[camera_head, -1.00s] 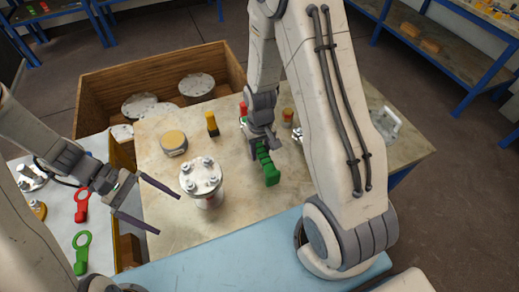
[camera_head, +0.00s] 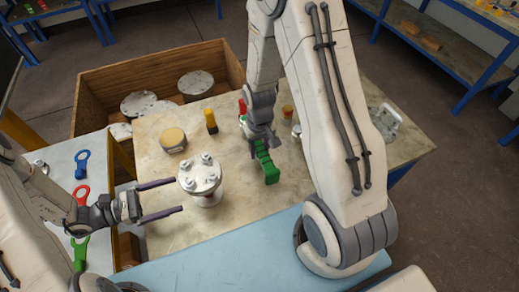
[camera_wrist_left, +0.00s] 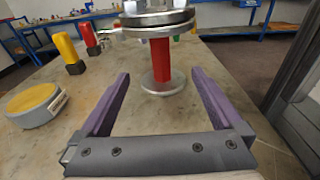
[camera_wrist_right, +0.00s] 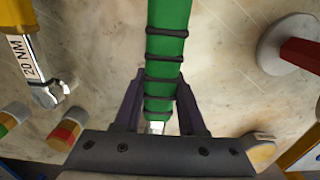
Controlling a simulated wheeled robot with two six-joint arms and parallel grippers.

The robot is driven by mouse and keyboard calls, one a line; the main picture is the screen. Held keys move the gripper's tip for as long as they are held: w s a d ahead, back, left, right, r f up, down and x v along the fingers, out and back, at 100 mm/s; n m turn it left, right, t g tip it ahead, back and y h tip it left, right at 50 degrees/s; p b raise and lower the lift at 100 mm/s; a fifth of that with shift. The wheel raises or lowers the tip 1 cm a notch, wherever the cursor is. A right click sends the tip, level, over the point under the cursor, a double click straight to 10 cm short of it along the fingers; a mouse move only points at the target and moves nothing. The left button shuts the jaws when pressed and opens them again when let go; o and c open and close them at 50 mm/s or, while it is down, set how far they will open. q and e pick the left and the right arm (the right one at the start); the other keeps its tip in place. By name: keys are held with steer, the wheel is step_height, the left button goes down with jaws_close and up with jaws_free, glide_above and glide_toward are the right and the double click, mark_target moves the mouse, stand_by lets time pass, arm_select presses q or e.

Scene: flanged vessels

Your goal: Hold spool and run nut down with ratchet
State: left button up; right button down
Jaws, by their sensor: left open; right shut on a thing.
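The spool (camera_head: 207,199) stands upright on the table, with a round bolted flange on top. In the left wrist view its red body (camera_wrist_left: 160,60) and round lower flange stand ahead of the jaws. My left gripper (camera_head: 177,197) is open beside the spool, its purple fingers pointing at the red body, with nothing gripped. My right gripper (camera_head: 258,147) is shut on a green ribbed handle (camera_head: 268,172), apparently the ratchet's, right of the spool. The handle also fills the middle of the right wrist view (camera_wrist_right: 165,60). The tool's working end is not clearly seen.
A round yellow-topped piece (camera_head: 173,140), a yellow-handled tool (camera_head: 211,122) and a red-handled one (camera_head: 242,107) stand behind the spool. A yellow wrench marked 20 NM (camera_wrist_right: 22,45) lies near my right gripper. A wooden crate (camera_head: 90,98) is behind; coloured spanners lie left.

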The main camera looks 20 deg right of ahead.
arm_select(q)
steer(key=d, duration=0.6)
steer(key=d+f, duration=0.1)
steer(key=d, duration=0.2)
jaws_close()
stand_by(1.0)
